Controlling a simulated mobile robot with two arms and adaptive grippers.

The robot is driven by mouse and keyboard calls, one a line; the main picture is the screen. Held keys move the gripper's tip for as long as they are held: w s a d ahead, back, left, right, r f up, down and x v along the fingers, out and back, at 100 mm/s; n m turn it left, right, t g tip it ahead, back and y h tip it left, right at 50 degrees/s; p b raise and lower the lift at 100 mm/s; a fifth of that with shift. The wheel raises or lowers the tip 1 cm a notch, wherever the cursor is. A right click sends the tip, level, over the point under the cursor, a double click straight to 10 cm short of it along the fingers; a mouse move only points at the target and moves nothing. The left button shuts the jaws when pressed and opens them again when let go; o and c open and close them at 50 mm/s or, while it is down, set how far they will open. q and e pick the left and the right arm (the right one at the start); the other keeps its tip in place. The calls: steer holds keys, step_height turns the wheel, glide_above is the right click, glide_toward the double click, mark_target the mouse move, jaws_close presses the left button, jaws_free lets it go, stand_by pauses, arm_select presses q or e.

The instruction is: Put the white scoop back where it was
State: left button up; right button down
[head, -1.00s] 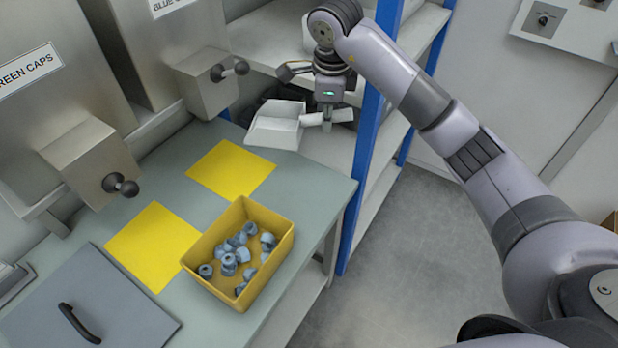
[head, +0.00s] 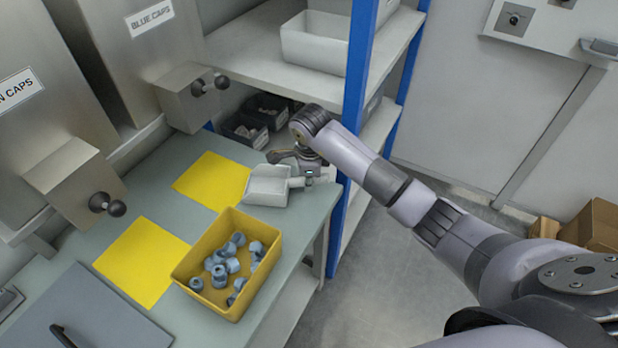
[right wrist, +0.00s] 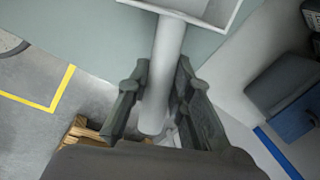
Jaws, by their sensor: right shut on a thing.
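The white scoop (head: 268,186) is at the far right corner of the grey worktable (head: 205,310) in the head view, behind the yellow bin. I cannot tell whether its underside touches the table. My right gripper (head: 299,180) is at the scoop's right side, shut on its handle. In the right wrist view, the round white handle (right wrist: 165,65) runs between the two dark fingers of my right gripper (right wrist: 156,90), and part of the scoop's pan (right wrist: 190,10) shows at the top edge. My left gripper is not in view.
The yellow bin (head: 190,287) holds several blue-grey caps. Two yellow mats (head: 212,180) (head: 140,259) lie left of it. A blue shelf post (head: 352,100) stands right of the table. Dark bins (head: 243,132) sit behind the scoop, and a white bin (head: 314,45) above.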

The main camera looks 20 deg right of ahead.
steer(key=shift+f, duration=0.25)
steer(key=c, duration=1.4)
jaws_free()
steer(key=shift+c, duration=0.2)
steer(key=shift+r, duration=0.3)
step_height(320, 180, up, 11)
steer(key=s+b, duration=0.2)
steer(key=shift+a+r, duration=0.2)
steer(key=shift+a, duration=0.2)
steer(key=shift+s+a, duration=0.1)
